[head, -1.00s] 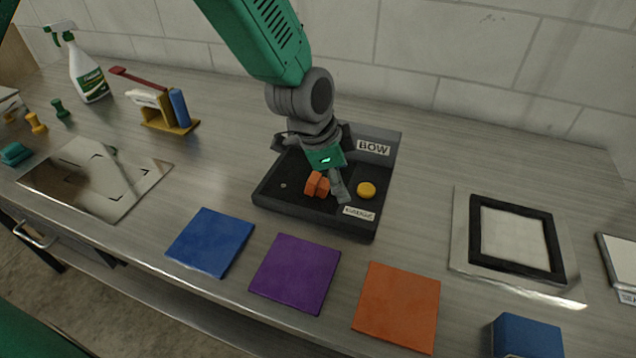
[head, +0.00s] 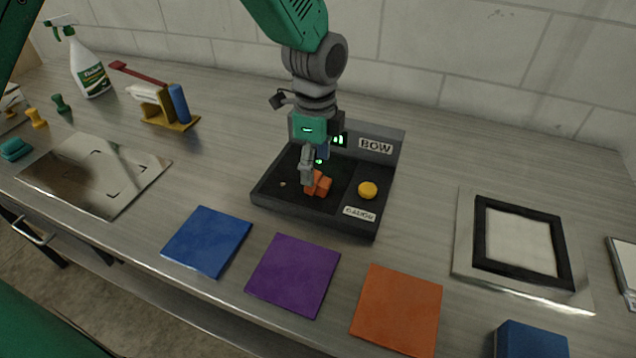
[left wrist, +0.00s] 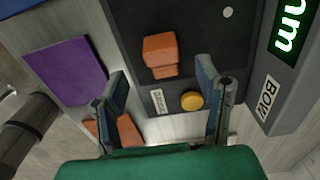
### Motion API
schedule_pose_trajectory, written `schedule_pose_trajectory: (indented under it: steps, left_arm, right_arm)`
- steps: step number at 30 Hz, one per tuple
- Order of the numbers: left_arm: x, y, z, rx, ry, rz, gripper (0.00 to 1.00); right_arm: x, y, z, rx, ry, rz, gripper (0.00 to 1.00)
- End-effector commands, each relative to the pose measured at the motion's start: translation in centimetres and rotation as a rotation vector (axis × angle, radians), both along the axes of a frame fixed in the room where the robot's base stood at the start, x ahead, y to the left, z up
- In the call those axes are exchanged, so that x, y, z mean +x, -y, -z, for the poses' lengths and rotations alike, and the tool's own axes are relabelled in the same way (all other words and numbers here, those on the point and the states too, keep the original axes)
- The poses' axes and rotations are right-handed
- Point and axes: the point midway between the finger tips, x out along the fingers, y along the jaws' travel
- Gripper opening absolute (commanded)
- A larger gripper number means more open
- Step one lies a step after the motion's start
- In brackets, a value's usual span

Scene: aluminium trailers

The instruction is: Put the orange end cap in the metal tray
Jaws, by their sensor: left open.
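The orange end cap (head: 318,184) lies on the black gauge (head: 312,213), which carries BOW and GAUGE labels. In the left wrist view the cap (left wrist: 160,56) is a stepped orange block, ahead of the fingers. My left gripper (head: 312,178) points down over the gauge, with a finger in front of or beside the cap. In the left wrist view the gripper (left wrist: 165,88) has its fingers wide apart with nothing between them. Whether a finger touches the cap is unclear. A shiny metal plate or shallow tray (head: 92,178) lies at the left. My right gripper is not in view.
A yellow button (head: 368,190) sits on the gauge. Blue (head: 208,241), purple (head: 293,274) and orange (head: 397,308) squares lie along the front. A framed metal panel (head: 465,275) is at right. A spray bottle (head: 88,70) and a yellow stand (head: 172,122) stand at back left.

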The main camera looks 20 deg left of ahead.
Motion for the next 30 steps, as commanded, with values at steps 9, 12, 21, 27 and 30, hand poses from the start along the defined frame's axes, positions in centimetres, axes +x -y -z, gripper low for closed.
schedule_pose_trajectory:
  steps: [9,12,21,27,30]
  left_arm:
    - [0.4,0.1,3.6,0.0,-0.003,0.0,0.59]
    - [0.4,0.1,4.9,-0.001,-0.002,-0.001,0.59]
    - [0.4,0.1,5.6,-0.001,0.001,0.0,0.59]
    - [0.4,0.1,5.6,-0.001,0.0,-0.001,0.15]
    - [0.4,0.1,5.6,-0.002,0.0,-0.001,0.11]
  right_arm:
    - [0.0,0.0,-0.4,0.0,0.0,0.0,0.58]
    - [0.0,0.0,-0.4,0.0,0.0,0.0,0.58]
    - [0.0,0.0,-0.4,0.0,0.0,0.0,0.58]
    - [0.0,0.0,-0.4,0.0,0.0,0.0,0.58]
    - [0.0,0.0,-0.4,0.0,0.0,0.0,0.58]
